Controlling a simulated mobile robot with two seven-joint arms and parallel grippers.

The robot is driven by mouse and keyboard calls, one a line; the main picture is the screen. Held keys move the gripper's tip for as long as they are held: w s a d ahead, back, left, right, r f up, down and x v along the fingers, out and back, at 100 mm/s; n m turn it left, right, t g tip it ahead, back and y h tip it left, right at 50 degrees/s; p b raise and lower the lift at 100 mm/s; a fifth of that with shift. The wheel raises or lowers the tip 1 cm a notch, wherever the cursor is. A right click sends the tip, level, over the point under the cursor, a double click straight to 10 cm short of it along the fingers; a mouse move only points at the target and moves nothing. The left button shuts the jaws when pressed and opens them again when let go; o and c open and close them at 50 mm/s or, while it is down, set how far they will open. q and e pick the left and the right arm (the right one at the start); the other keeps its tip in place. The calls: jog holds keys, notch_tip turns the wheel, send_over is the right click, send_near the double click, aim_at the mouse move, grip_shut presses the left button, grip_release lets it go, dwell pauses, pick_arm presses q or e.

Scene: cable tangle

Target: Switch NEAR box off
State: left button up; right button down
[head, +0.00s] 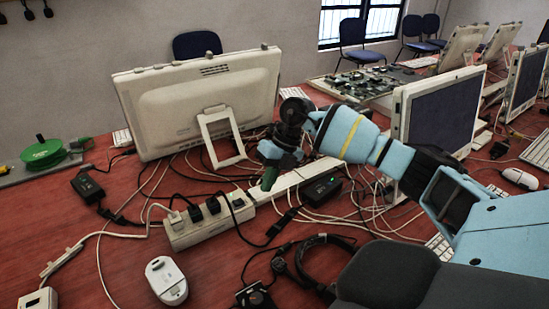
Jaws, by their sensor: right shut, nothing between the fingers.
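The near box, a white multi-socket power strip (206,234), lies on the red table left of centre, with several dark and white plugs in its top. My right gripper (268,180) comes in from the right and points down. Its fingers are shut with nothing between them, just above the gap between the two strips. I cannot tell whether the fingertips touch anything. My left gripper is out of view.
A monitor seen from behind (195,95) stands at the back, another monitor (436,112) to the right. Tangled cables surround the strips. Black adapters (88,187) (320,190), a white mouse (166,280) and a green reel (43,152) lie around.

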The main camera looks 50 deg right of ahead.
aim_at(248, 203)
jog(key=shift+x, duration=0.95)
jog(key=shift+w+a+r, duration=0.15)
jog(key=shift+a, duration=0.4)
jog(key=shift+w+a+r, duration=0.1)
jog(key=shift+w+a, duration=0.05)
jog(key=shift+a, duration=0.4)
jog(key=shift+w+a+p, duration=0.15)
jog(key=shift+a+p, duration=0.2)
jog(key=shift+a, duration=0.45)
